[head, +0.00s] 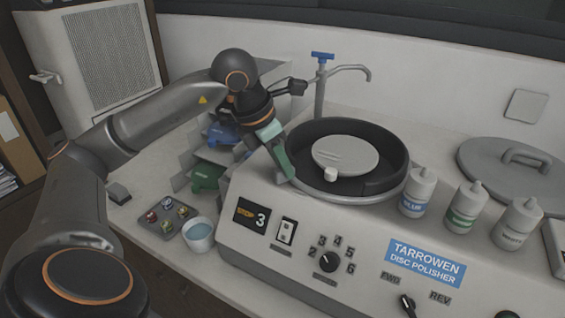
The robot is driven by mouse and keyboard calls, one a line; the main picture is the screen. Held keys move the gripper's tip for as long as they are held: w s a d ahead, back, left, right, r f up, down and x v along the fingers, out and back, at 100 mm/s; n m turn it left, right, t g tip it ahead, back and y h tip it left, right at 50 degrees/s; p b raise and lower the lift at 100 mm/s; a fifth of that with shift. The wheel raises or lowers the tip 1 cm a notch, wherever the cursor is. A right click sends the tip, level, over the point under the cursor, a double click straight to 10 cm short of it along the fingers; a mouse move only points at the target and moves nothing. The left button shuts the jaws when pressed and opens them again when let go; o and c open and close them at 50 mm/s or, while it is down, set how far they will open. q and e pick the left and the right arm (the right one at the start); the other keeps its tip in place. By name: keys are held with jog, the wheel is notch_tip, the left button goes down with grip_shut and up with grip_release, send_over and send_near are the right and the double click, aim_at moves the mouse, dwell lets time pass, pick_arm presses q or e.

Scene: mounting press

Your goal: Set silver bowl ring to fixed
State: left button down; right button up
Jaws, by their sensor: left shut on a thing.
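The silver bowl ring (377,198) runs around the foot of the black bowl (396,142) on the disc polisher; its silver edge shows best at the front right. My left gripper (286,171) reaches down at the bowl's left side, its green fingers tilted against the rim. It is shut on the ring's left edge, though the fingers hide the gripped part. Inside the bowl lies a pale round disc (345,153) with a small white knob at its front. My right gripper is not in view.
A blue-handled tap (320,80) stands behind the bowl. Several bottles (418,192) and a grey lid (515,165) are to the right. A cup (198,235) and a small tray (170,217) sit at the left. The speed knob (328,261) is on the front panel.

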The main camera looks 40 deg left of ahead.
pick_arm(q)
jog(key=shift+d, duration=0.1)
jog(key=c, duration=0.8)
grip_release()
jog(key=shift+o, duration=0.2)
jog(key=shift+r, duration=0.1)
jog(key=p+v, duration=0.1)
jog(key=v, duration=1.1)
jog(key=shift+r+p, duration=0.15)
jog(key=shift+p, duration=0.25)
jog(key=shift+s, duration=0.1)
